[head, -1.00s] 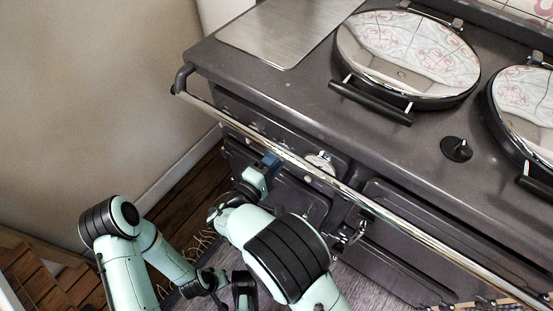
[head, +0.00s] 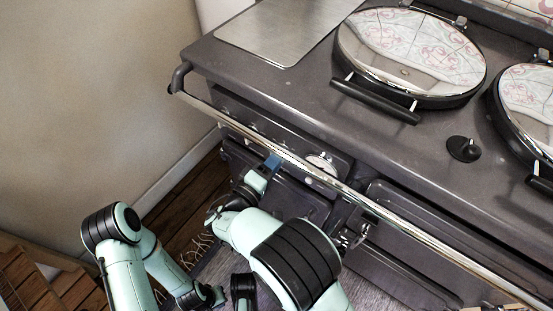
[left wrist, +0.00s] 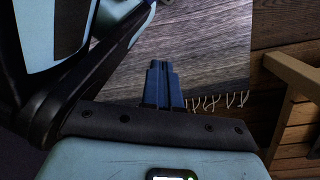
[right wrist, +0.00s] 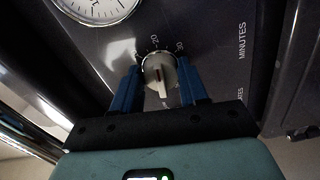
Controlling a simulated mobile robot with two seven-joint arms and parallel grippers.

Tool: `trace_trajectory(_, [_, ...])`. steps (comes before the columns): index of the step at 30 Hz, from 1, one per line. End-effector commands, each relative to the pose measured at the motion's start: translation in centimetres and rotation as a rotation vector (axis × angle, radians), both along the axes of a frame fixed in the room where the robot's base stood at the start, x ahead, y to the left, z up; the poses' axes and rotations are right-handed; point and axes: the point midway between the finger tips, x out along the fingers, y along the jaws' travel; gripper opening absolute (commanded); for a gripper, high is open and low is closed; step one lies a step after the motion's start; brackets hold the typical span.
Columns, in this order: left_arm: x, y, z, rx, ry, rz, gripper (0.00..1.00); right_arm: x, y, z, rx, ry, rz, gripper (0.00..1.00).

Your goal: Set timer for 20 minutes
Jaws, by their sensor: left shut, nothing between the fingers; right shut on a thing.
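The timer knob (right wrist: 159,72) is a small pale round dial on the stove's dark front panel, with printed numbers around it and the word MINUTES to its right. Its light pointer bar points down in the right wrist view, away from the printed 20. My right gripper (right wrist: 157,88) has its blue fingers on both sides of the knob, shut on it. In the head view the right gripper (head: 272,162) is at the panel below the chrome rail, and the knob is hidden there. My left gripper (left wrist: 162,84) is shut and empty above the floor.
A chrome rail (head: 318,171) runs along the stove (head: 290,95) front, just above my right gripper. A round gauge (right wrist: 95,5) sits beside the knob.

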Motion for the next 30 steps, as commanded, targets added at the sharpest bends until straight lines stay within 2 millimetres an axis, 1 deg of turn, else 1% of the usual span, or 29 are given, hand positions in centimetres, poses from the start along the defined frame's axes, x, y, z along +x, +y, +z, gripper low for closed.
trace_trajectory(1, [0.0, 0.0, 0.0, 0.000, 0.000, 0.000, 0.00, 0.1, 0.0, 0.2, 0.000, -0.005, 0.000, 0.13])
trace_trajectory(2, [0.0, 0.0, 0.0, 0.000, 0.000, 0.000, 0.00, 0.1, 0.0, 0.2, 0.001, -0.004, 0.000, 0.53])
trace_trajectory(3, [0.0, 0.0, 0.0, 0.000, 0.000, -0.001, 0.00, 0.1, 0.0, 0.2, 0.000, -0.004, 0.000, 0.66])
trace_trajectory(4, [0.0, 0.0, 0.0, 0.000, 0.000, -0.001, 0.00, 0.1, 0.0, 0.1, 0.000, -0.004, 0.000, 0.67])
trace_trajectory(12, [0.1, 0.0, 0.0, 0.000, -0.002, -0.001, 0.00, 0.0, 0.0, 0.1, -0.001, -0.002, 0.001, 0.67])
trace_trajectory(16, [0.4, -0.1, 0.3, 0.001, -0.013, -0.002, 0.00, -0.8, 0.7, 0.1, -0.002, -0.001, 0.003, 0.67])
trace_trajectory(20, [1.3, -0.2, 0.9, 0.003, -0.044, -0.004, 0.00, -2.6, 2.1, 0.2, -0.003, 0.000, 0.006, 0.67])
trace_trajectory(27, [3.3, -0.4, 2.3, 0.007, -0.110, -0.011, 0.00, -7.1, 5.3, 0.2, -0.003, -0.002, 0.006, 0.67])
trace_trajectory(30, [3.9, -0.5, 2.7, 0.008, -0.130, -0.012, 0.00, -8.6, 6.3, 0.2, -0.002, -0.003, 0.003, 0.67])
